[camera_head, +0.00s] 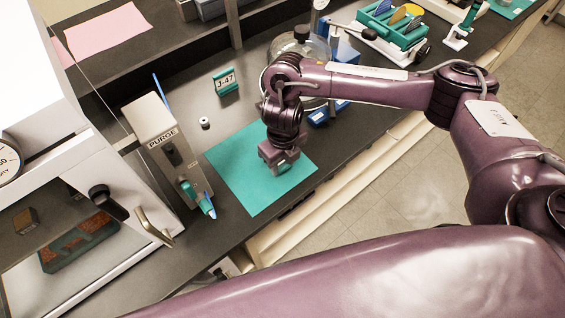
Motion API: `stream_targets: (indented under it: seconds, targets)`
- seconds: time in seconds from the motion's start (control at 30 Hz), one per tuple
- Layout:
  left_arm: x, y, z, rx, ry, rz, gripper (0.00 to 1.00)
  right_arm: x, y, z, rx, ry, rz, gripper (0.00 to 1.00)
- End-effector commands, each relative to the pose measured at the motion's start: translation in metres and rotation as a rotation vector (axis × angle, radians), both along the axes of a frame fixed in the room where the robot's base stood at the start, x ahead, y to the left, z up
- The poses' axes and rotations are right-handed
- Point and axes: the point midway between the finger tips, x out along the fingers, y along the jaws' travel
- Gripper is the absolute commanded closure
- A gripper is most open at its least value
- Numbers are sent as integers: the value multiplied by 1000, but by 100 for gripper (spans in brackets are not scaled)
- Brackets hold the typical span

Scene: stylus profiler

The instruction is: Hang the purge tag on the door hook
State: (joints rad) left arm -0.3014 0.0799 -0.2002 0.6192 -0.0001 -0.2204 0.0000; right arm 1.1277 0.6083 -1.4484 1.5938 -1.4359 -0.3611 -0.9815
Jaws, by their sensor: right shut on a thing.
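My right gripper (283,165) points down low over the teal mat (240,178) on the dark bench. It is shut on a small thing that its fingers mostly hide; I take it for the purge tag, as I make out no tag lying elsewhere. Whether it touches the mat is unclear. The white cabinet's door at left carries a black knob-like piece (108,201), which may be the door hook, and a metal handle (152,227). My left gripper is not in view.
A grey box marked PURGE (160,138) with a teal-and-blue lever stands between mat and cabinet. A teal J-47 sign (225,82) and a small white ring (204,123) sit behind the mat. A glass vessel (312,48) and teal rack (395,28) stand farther back.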

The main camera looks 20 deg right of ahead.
Motion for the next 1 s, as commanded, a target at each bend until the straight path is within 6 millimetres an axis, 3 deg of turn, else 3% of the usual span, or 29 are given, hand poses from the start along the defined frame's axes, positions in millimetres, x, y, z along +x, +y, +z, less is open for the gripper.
stream_targets:
  seconds: [0.4,0.6,0.8,1.0]
  targets:
    - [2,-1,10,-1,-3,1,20,2,-1,105,-4,-10,2,80]
    - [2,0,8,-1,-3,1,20,2,-1,146,-3,-7,0,80]
    - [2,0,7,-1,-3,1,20,1,-1,173,-3,-4,1,80]
    - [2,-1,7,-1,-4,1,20,0,-1,183,-2,-1,-1,80]
